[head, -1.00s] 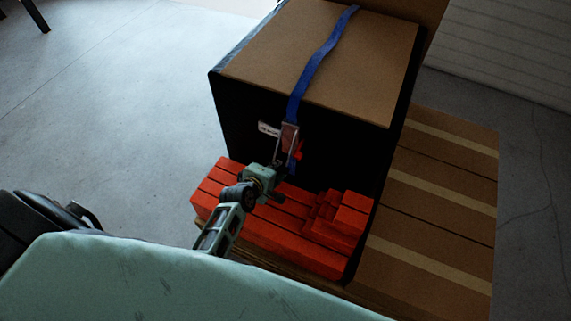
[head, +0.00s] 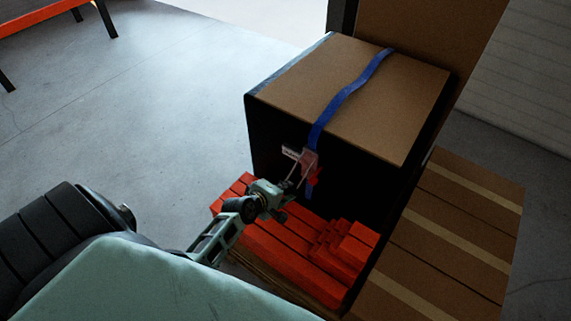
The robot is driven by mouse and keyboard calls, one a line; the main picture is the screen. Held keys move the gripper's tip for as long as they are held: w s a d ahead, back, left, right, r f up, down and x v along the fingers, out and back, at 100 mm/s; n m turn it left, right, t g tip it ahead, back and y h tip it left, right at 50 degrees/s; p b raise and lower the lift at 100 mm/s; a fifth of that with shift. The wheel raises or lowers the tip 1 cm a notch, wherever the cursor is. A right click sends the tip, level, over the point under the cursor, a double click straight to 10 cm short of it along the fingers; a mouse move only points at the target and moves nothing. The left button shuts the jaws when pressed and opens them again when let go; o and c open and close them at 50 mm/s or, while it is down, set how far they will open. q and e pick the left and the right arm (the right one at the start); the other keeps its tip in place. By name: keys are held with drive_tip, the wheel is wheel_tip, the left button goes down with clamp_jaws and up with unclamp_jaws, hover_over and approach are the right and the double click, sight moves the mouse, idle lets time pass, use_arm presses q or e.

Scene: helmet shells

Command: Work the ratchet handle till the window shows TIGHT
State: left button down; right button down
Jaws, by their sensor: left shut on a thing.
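A blue strap (head: 344,96) runs over a large cardboard-topped box (head: 372,104) and down its dark front face. A ratchet (head: 310,160) with red parts sits on the strap at that face. A small white label or window (head: 290,153) shows just left of it; its lettering is too small to read. My left gripper (head: 288,189) is in front of and below the ratchet, shut on the ratchet handle (head: 304,170), which slants down toward the jaws. The fingertips are small and dark here. My right gripper is not in view.
Red slatted blocks (head: 290,258) lie at the box's foot, close under my left gripper. A striped brown stack (head: 455,220) stands to the right. A tall brown panel (head: 425,40) rises behind. Open grey floor (head: 170,110) lies left.

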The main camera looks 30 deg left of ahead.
use_arm(q)
drive_tip(key=c, duration=2)
unclamp_jaws()
drive_tip(key=shift+w+r+t, duration=0.3)
drive_tip(key=shift+w+r, duration=0.4)
drive_tip(key=shift+r, duration=0.2)
drive_tip(key=shift+w+f, duration=0.1)
drive_tip(key=shift+s, duration=0.5)
drive_tip(key=v, duration=1.1)
drive_tip(key=shift+s, duration=0.1)
drive_tip(key=shift+c, duration=0.5)
